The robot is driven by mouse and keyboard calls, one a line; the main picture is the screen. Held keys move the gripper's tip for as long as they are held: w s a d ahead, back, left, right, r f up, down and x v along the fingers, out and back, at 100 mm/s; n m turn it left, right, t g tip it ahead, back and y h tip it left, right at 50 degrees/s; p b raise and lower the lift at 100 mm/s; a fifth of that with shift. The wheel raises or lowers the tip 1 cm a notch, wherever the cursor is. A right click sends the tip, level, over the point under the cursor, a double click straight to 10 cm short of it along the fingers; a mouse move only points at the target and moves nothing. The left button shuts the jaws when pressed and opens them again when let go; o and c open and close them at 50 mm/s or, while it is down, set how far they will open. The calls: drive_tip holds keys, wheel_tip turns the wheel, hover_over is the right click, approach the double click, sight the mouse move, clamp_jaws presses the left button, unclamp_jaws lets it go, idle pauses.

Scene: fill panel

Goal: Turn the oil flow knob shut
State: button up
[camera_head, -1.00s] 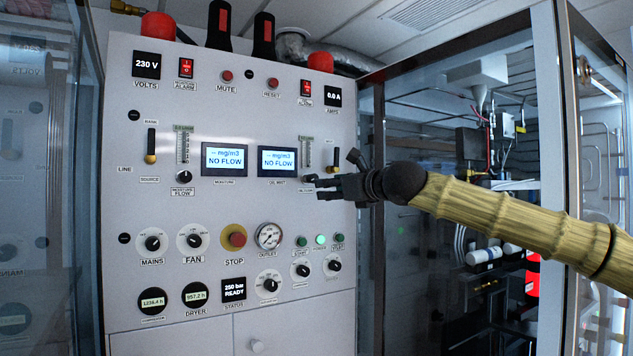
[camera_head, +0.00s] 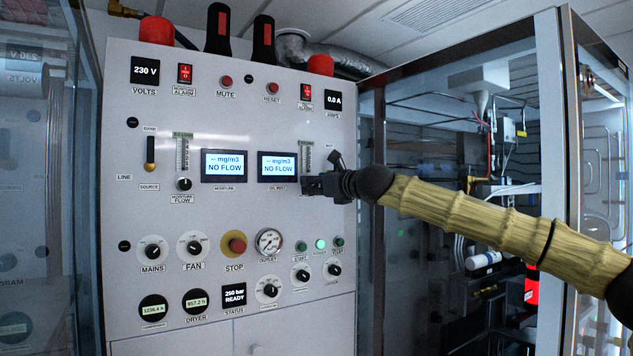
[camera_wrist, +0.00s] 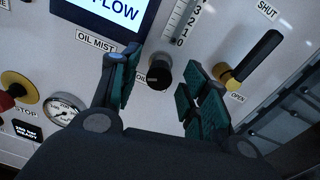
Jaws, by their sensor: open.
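The oil flow knob (camera_wrist: 160,75) is a small black knob below the numbered flow scale (camera_wrist: 179,22), with a partly hidden label starting "OIL". In the wrist view it sits between the open fingers of my gripper (camera_wrist: 163,88), nearer the left one. I cannot tell if a finger touches it. In the head view my gripper (camera_head: 318,186) is at the panel under the right flow scale (camera_head: 306,157) and hides the knob.
A black lever (camera_wrist: 254,57) with a brass base stands right of the knob, close to the right finger, between SHUT and OPEN labels. The oil mist display (camera_head: 277,164) reads NO FLOW. The stop button (camera_head: 237,246) and gauge (camera_head: 269,241) are below.

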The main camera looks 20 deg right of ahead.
drive_tip(key=shift+w, duration=0.3)
clamp_jaws()
